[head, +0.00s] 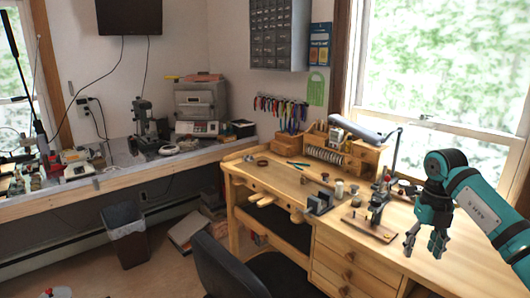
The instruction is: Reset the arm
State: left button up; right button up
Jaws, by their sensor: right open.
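My right arm comes in from the right edge, teal with dark joints. Its gripper (425,241) hangs with its fingers down and apart, in front of the right part of the wooden workbench (470,262). It is open and nothing shows between the fingers. Whether the fingertips touch the bench top cannot be told. My left gripper does not show.
Small tools and a wooden board (369,226) stand on the bench left of the gripper. A black chair (222,268) is in front of the bench. A bin (125,236) stands on the floor at left. The bench top's right part looks mostly clear.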

jog(key=w+a+f+m+t+y, duration=0.1)
jog(key=a+f+m+t+y, duration=0.1)
jog(key=a+f+y, duration=1.35)
jog(key=a+f+m+t+h, duration=0.3)
jog(key=a+f+m+t, duration=0.4)
jog(key=f, duration=0.5)
jog(key=s+d+f+m+h, duration=0.3)
jog(key=s+f+m, duration=0.35)
jog(key=f, duration=0.35)
jog(key=s+d+f+m+h, duration=0.35)
jog(key=s+f+m, duration=0.25)
jog(key=s+f, duration=0.25)
jog(key=s+d+f+m+h, duration=0.2)
jog(key=s+f+m+h, duration=0.2)
jog(key=s+f+m, duration=0.45)
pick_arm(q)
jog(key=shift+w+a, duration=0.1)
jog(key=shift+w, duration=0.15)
pick_arm(e)
jog(key=s+f+m+g+h, duration=0.1)
jog(key=s+f+g, duration=0.2)
jog(key=s, duration=1.1)
jog(key=s+f+m+g+h, duration=0.1)
jog(key=s+f+g, duration=0.3)
jog(key=s+f, duration=0.4)
jog(key=s+m, duration=0.1)
jog(key=s, duration=0.6)
jog(key=shift+f+g, duration=0.3)
jog(key=shift+f, duration=0.1)
